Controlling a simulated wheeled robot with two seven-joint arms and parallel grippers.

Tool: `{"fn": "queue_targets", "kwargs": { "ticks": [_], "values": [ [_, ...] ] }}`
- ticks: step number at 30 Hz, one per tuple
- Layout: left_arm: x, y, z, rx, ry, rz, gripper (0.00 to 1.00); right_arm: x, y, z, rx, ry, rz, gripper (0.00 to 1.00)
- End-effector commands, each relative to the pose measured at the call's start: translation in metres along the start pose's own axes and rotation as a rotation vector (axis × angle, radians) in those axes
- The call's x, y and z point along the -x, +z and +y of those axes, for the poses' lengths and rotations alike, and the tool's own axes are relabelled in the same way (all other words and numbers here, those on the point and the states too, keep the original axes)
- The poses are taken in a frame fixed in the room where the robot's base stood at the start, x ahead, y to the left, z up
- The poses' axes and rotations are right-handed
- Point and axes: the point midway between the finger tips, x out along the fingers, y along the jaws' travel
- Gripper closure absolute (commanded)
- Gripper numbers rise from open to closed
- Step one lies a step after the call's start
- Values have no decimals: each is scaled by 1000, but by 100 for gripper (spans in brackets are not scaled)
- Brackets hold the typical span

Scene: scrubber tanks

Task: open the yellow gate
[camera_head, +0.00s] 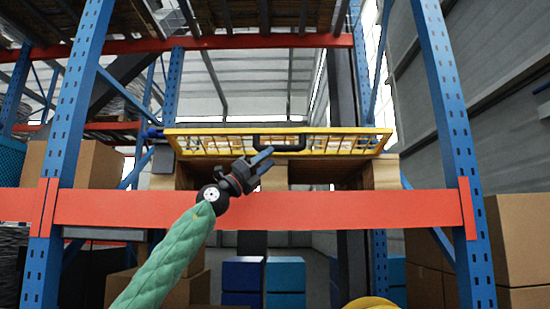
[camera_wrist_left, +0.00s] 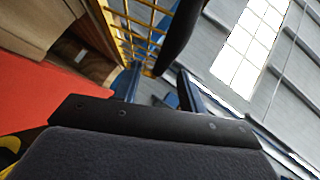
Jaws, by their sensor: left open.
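The yellow gate (camera_head: 220,145) lies as a long barred frame across the rack shelf, above the orange beam. Its black handle (camera_head: 279,142) is at the middle of its front edge. My left gripper (camera_head: 262,160) is open just below and left of the handle, apart from it as far as I can tell. In the left wrist view the gate's yellow bars (camera_wrist_left: 140,30) show at the top, with the dark handle (camera_wrist_left: 180,35) beyond the open fingers (camera_wrist_left: 160,88). Nothing shows between the fingers. My right gripper is not in view.
The orange beam (camera_head: 330,209) crosses in front at shelf height, between blue rack uprights (camera_head: 455,130). Cardboard boxes (camera_head: 520,235) stand at the right, and more are at the left. Blue boxes (camera_head: 285,274) stand below the beam. A yellow rounded thing (camera_head: 370,302) shows at the bottom edge.

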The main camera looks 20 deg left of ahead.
Motion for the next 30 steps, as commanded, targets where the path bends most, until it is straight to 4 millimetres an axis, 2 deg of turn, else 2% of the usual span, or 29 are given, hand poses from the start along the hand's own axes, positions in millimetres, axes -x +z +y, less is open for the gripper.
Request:
{"fn": "queue_targets", "kwargs": {
  "ticks": [3, 9, 25, 30],
  "values": [
    [16, 0, 1, 0, 0, 0, 59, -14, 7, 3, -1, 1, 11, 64],
    [25, 0, 0, 1, 0, 0, 59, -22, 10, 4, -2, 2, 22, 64],
    [25, -1, 1, 2, 0, 0, 59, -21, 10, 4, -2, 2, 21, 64],
    [30, -19, 15, 51, -5, -19, 59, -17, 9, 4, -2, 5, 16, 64]
  ]
}}
